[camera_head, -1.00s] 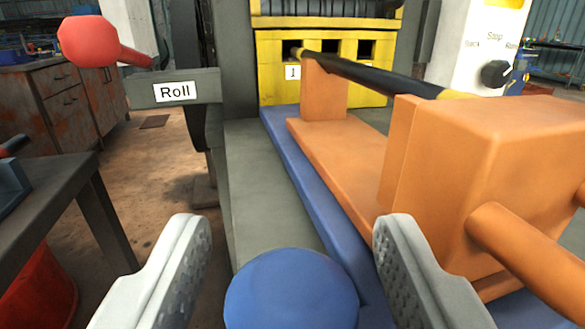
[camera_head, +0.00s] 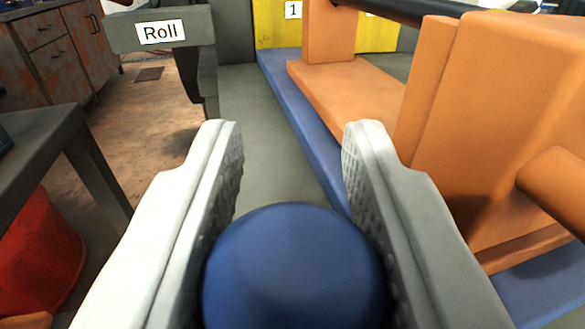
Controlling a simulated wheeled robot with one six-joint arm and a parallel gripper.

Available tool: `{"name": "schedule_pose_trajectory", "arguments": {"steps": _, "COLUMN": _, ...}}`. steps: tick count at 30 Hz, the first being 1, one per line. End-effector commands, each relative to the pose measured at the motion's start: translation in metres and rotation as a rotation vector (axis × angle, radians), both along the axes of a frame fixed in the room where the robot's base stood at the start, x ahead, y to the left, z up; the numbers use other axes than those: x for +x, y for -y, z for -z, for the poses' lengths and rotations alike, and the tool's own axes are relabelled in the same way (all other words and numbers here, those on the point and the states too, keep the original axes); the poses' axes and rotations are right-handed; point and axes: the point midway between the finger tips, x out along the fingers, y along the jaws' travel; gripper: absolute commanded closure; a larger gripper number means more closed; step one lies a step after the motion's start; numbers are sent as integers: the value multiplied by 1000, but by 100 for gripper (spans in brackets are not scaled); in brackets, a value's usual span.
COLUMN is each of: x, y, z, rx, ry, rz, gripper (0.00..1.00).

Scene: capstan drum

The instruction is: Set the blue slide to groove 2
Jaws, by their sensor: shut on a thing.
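The blue slide (camera_head: 322,164) is a long flat blue bar running away from me along a grey bed, under an orange block. Its round blue knob (camera_head: 293,262) is at the bottom centre, between the two fingers of my gripper (camera_head: 292,170). The fingers are shut on the knob's sides; the fingertips reach past it. The yellow groove panel (camera_head: 270,24) is at the top, with a label "1" and part of another label to its right. The groove openings are out of view above, so I cannot tell which groove the slide is at.
The orange carriage (camera_head: 490,130) with a bar sticking out stands close on the right. A dark rod (camera_head: 410,10) crosses above it. A grey post with a "Roll" label (camera_head: 160,32) is at upper left. A grey table (camera_head: 60,150) and red bucket (camera_head: 40,260) stand left.

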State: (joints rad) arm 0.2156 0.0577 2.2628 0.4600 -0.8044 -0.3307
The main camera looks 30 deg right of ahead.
Motion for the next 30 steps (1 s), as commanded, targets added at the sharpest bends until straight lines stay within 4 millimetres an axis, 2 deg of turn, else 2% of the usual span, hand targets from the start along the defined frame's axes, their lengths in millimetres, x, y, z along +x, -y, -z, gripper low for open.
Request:
{"name": "schedule_pose_trajectory", "arguments": {"steps": 12, "x": -14, "y": 50, "z": 0, "rx": -1, "ry": 1, "rz": 4, "gripper": 100}}
{"name": "schedule_pose_trajectory", "arguments": {"steps": 16, "x": -16, "y": 56, "z": 0, "rx": -1, "ry": -1, "rz": 2, "gripper": 100}}
{"name": "schedule_pose_trajectory", "arguments": {"steps": 25, "x": -16, "y": 57, "z": 0, "rx": 0, "ry": 0, "rz": 1, "gripper": 100}}
{"name": "schedule_pose_trajectory", "arguments": {"steps": 26, "x": -16, "y": 57, "z": 0, "rx": 0, "ry": 0, "rz": 1, "gripper": 68}}
{"name": "schedule_pose_trajectory", "arguments": {"steps": 29, "x": -16, "y": 56, "z": 0, "rx": 0, "ry": 0, "rz": 1, "gripper": 49}}
{"name": "schedule_pose_trajectory", "arguments": {"steps": 30, "x": -16, "y": 56, "z": 0, "rx": 0, "ry": 0, "rz": 1, "gripper": 48}}
